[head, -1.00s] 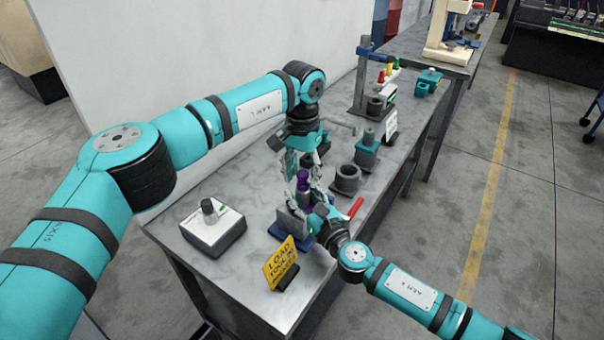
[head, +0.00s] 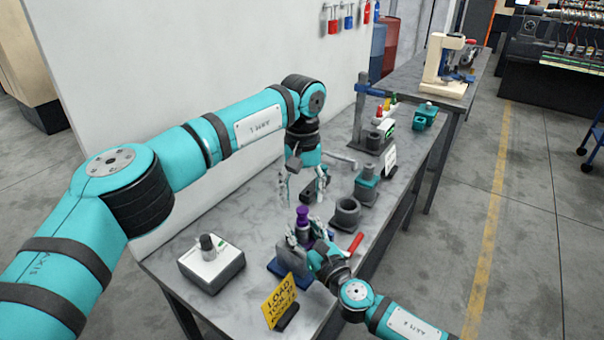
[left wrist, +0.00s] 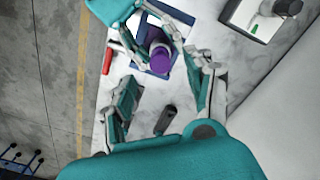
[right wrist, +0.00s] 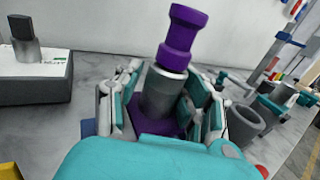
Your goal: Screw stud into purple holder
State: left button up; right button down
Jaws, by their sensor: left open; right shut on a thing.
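An upright stack stands near the front of the bench: a purple spool-like top (right wrist: 181,45), a grey cylinder (right wrist: 163,92) below it and a purple lower part (right wrist: 150,125). I cannot tell where stud and purple holder meet. The purple top also shows in the head view (head: 303,217) and from above in the left wrist view (left wrist: 159,57). My right gripper (right wrist: 165,100) is shut around the lower part of the stack. My left gripper (head: 305,192) is open and empty, above and behind the purple top, apart from it; its spread fingers show in the left wrist view (left wrist: 163,92).
A yellow sign (head: 280,301), a white-topped box with a knob (head: 211,262), a red-handled tool (head: 354,244) and a grey cup (head: 346,214) are near. A small dark piece (left wrist: 166,120) lies on the bench.

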pick_arm(q)
jog(key=n, duration=0.5)
jog(key=shift+r, duration=0.35)
jog(key=n, duration=0.3)
jog(key=shift+r, duration=0.15)
jog(key=n, duration=0.5)
jog(key=shift+r, duration=0.25)
jog(key=n, duration=0.2)
jog(key=shift+r+n, duration=0.15)
jog(key=shift+n, duration=0.25)
jog(key=n, duration=0.5)
jog(key=shift+r, duration=0.25)
jog(key=n, duration=0.2)
jog(key=shift+r+n, duration=0.15)
jog(key=shift+n, duration=0.25)
jog(key=n, duration=0.5)
jog(key=shift+r, duration=0.25)
jog(key=n, duration=0.5)
jog(key=shift+r, duration=0.25)
jog(key=n, duration=0.8)
jog(key=shift+r, duration=0.4)
jog(key=n, duration=0.7)
jog(key=shift+r, duration=0.35)
jog(key=n, duration=0.5)
jog(key=shift+r+n, duration=0.25)
jog(key=shift+n, duration=0.15)
